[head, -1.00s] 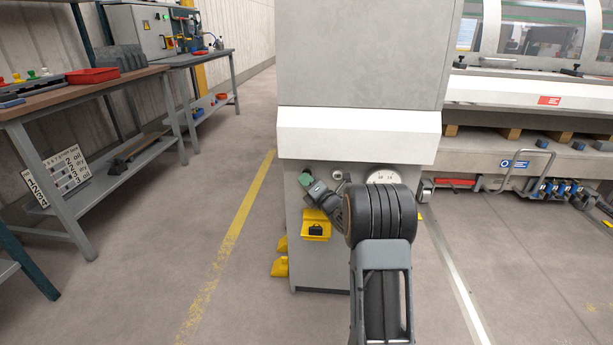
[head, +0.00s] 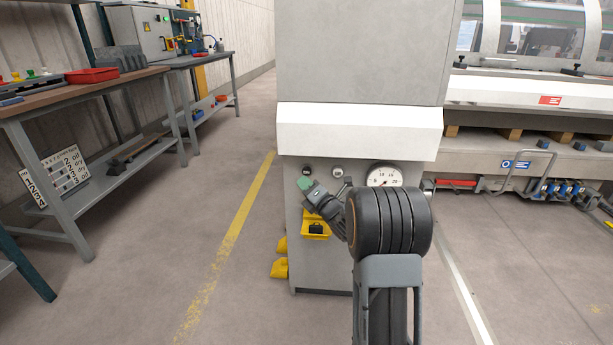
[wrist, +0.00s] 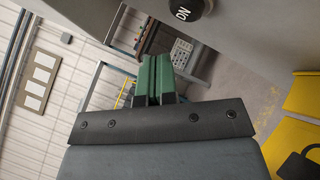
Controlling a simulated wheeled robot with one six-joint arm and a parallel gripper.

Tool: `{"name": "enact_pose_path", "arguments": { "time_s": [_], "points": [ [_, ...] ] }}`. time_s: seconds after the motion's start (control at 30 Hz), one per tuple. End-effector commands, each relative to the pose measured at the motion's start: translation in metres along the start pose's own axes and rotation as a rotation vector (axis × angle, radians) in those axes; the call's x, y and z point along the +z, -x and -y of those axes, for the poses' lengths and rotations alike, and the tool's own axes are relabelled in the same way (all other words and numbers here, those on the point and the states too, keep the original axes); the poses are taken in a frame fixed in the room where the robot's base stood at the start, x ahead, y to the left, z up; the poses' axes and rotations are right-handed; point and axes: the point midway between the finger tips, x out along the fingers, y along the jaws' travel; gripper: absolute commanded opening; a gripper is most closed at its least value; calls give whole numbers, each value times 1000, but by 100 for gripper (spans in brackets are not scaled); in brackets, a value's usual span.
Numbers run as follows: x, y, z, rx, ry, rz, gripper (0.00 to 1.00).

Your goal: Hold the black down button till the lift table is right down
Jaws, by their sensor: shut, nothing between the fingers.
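The black down button (wrist: 193,6), marked DN, shows at the top of the wrist view, cut off by the frame edge. In the head view the black button (head: 307,170) sits on the upper left of the grey cabinet's front. My gripper (head: 304,183) is just below it in the head view, its green fingertips shut and empty. In the wrist view the fingertips (wrist: 153,72) lie to the left of the button and below it, with a gap in the picture. I cannot make out the lift table.
A round gauge (head: 384,176) and a small knob (head: 338,171) are on the same cabinet face (head: 325,275). A yellow box with a padlock sign (head: 316,230) is below my gripper. Workbenches (head: 85,90) stand at the left. The floor between is clear.

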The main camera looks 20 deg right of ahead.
Motion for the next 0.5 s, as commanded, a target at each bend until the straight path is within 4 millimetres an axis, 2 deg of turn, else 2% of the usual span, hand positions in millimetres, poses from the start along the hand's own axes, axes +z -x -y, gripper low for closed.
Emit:
{"name": "enact_pose_path", "arguments": {
  "time_s": [0.2, 0.5],
  "points": [
    [-12, 15, -9, 0, 0, 0, 0],
    [-15, 21, -15, 0, 0, 0, 0]
  ]
}}
